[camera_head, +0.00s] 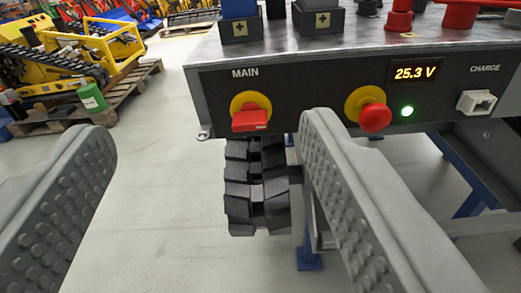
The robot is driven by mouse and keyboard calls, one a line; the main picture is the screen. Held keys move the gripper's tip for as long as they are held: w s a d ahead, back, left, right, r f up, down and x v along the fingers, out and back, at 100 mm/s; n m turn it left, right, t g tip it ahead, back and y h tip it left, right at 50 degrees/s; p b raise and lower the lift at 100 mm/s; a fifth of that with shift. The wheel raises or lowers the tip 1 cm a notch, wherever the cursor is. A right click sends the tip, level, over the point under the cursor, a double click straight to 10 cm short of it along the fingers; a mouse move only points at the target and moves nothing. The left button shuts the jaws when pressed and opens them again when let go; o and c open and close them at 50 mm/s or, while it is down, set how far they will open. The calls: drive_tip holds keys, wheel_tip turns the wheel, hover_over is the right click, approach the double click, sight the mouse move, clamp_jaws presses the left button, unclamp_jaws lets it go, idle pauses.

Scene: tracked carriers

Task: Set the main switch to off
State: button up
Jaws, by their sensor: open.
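The main switch (250,120) is a red handle on a round yellow plate, under the label MAIN on the dark front panel (310,92) of the carrier. Its red handle lies roughly horizontal. My gripper (208,140) is open and empty, with one grey studded finger at the left and one at the right. The switch shows beyond the fingers, in the gap between them and nearer the right finger. Neither finger appears to touch it.
Right of the switch are a red mushroom button (375,116), a lit green lamp (407,111), a display (415,73) reading 25.3 V and a CHARGE socket (477,102). A black track (257,190) is below. A pallet (85,110) with yellow machinery stands at left.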

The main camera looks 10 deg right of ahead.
sight(249, 125)
wheel_tip(249, 125, down, 11)
drive_tip(key=w+h, duration=0.2)
drive_tip(key=h, duration=0.1)
drive_tip(key=x, duration=0.5)
drive_tip(key=f+x, duration=0.1)
drive_tip(key=x, duration=1.1)
drive_tip(key=shift+w+a+f, duration=0.15)
drive_tip(key=shift+w+a, duration=0.1)
drive_tip(key=shift+a, duration=0.05)
drive_tip(key=c, duration=1)
